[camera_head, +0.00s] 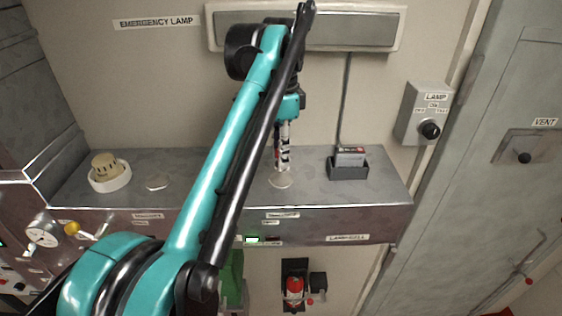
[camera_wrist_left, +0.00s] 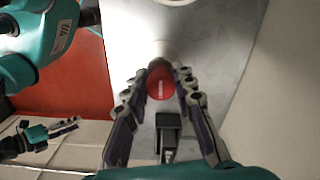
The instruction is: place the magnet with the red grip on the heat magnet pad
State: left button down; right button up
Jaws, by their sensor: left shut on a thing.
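My left gripper (camera_head: 284,150) reaches down over the grey shelf in the head view, seen side-on and partly behind its own arm. In the left wrist view my left gripper (camera_wrist_left: 160,88) is shut on the magnet's round red grip (camera_wrist_left: 160,83), which sits between both fingertips. The rest of the magnet is hidden under the grip. A pale round pad (camera_head: 281,181) lies on the shelf directly below the gripper; a pale round patch (camera_wrist_left: 158,52) shows just beyond the grip in the wrist view. I cannot tell whether magnet and pad touch. My right gripper (camera_wrist_left: 50,135) shows small at the lower left.
A black battery box (camera_head: 348,168) stands on the shelf to the right. The wall is close behind. A red-topped item (camera_head: 294,287) sits below the shelf.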

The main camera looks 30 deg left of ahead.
pick_arm(q)
notch_tip(320, 180, down, 3)
jog(key=shift+r, duration=0.15)
jog(key=shift+w+f, duration=0.2)
jog(key=shift+f, duration=0.25)
jog(key=shift+s, duration=0.15)
jog(key=c, duration=1.3)
grip_release()
jog(key=shift+f, duration=0.15)
jog(key=shift+o, duration=0.2)
jog(key=shift+r, duration=0.2)
notch_tip(320, 180, up, 12)
jog(key=shift+r, duration=0.1)
